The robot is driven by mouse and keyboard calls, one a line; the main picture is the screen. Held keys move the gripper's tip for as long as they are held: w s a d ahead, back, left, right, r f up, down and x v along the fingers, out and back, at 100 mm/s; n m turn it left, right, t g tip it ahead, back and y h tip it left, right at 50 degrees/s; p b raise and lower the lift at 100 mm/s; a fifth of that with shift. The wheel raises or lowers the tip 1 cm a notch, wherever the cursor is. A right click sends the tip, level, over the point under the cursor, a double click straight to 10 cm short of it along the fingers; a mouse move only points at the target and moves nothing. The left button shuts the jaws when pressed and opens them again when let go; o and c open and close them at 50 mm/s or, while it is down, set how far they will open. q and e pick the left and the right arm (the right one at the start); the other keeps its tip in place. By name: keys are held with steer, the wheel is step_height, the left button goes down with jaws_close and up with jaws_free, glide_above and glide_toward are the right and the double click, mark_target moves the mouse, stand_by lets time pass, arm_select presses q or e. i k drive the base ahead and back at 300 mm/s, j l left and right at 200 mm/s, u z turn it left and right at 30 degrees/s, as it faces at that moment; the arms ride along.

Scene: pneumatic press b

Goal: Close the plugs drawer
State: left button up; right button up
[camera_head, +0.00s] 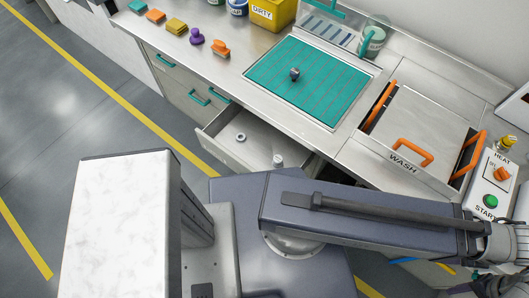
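An open drawer (232,154) sticks out from the counter front, left of the middle of the view. A grey ring (240,138) and a small pale cylindrical piece (278,160) lie in it. No label on the drawer is readable, so I cannot tell whether it is the plugs drawer. My own body hides its right front part. My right arm reaches across the lower right to the picture's edge, and its gripper is not clearly in view. My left gripper is not in view.
Teal-handled drawers (198,97) left of the open one look shut. On the counter are a teal mat (310,80) with a small metal part (294,74), a WASH unit (415,125), a control box (492,185) and a yellow DIRTY bin (272,13). Floor at left is clear.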

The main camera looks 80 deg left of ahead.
mark_target(243, 141)
steer(key=u, duration=3.25)
